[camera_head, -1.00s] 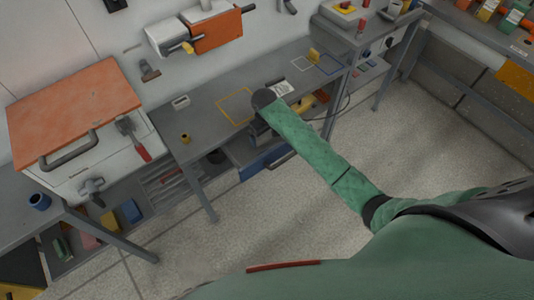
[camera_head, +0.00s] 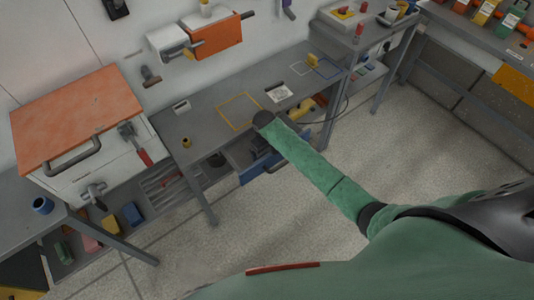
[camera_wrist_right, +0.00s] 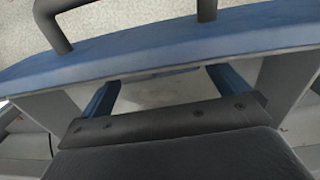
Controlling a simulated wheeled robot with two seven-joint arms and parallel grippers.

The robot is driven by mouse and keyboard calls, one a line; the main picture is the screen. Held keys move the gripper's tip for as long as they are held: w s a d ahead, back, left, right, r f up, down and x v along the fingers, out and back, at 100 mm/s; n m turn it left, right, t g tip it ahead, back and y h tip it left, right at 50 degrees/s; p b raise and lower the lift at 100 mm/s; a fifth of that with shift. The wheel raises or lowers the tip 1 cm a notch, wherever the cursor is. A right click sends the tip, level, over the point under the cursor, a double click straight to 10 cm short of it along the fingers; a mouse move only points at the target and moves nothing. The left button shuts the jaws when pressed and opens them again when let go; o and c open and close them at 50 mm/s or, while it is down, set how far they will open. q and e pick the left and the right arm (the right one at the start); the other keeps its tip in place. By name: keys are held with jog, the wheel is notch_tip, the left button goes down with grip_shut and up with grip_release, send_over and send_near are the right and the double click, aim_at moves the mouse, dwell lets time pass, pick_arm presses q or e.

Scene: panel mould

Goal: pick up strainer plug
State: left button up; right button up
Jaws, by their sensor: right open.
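My right gripper (camera_head: 262,145) is partly hidden under its forearm in the head view, low at the open blue-fronted drawer (camera_head: 262,169) under the bench. In the right wrist view its two blue fingers (camera_wrist_right: 166,88) are spread apart, with the drawer's blue front (camera_wrist_right: 180,48) just beyond them. A faint pale round patch (camera_wrist_right: 160,94) shows between the fingers. I cannot tell whether it is the strainer plug or only the drawer's floor. No strainer plug can be made out clearly in either view. My left gripper is not in view.
A dark drawer handle (camera_wrist_right: 55,25) stands beyond the blue front. The floor (camera_head: 230,230) in front is clear.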

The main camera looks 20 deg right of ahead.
aim_at(266, 153)
jog(key=shift+f, duration=0.5)
jog(key=c, duration=0.8)
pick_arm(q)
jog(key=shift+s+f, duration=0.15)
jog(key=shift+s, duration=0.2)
pick_arm(e)
jog(key=shift+r, duration=0.1)
jog(key=shift+r, duration=0.3)
notch_tip(266, 153, up, 8)
jog(key=b, duration=0.3)
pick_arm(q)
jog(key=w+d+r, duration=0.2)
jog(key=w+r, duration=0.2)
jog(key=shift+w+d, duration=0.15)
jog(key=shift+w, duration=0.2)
pick_arm(e)
jog(key=shift+r, duration=0.65)
